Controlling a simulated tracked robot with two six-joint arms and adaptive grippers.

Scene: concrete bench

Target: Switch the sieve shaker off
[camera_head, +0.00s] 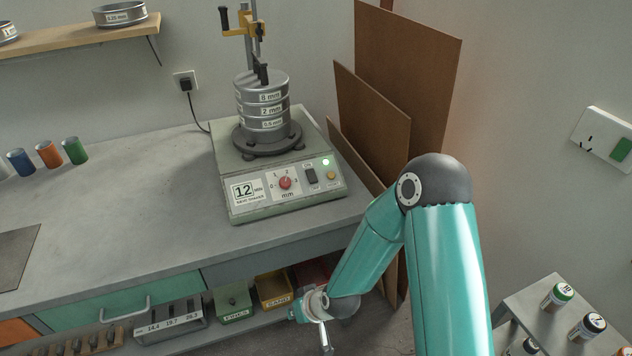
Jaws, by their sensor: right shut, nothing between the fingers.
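The sieve shaker (290,196) stands on the right part of the concrete bench, with a stack of labelled sieves (264,110) clamped on top. My right gripper (326,340) is shut and empty, low in front of the bench and well below the shaker panel, pointing down. My left gripper is not in view.
A cable runs from the shaker to a wall socket (185,82). Coloured cups (48,154) stand at the bench's left. Brown boards (405,80) lean beside the shaker. Bins (233,302) sit on the lower shelf. A side table (575,310) with jars is at right. The bench's middle is clear.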

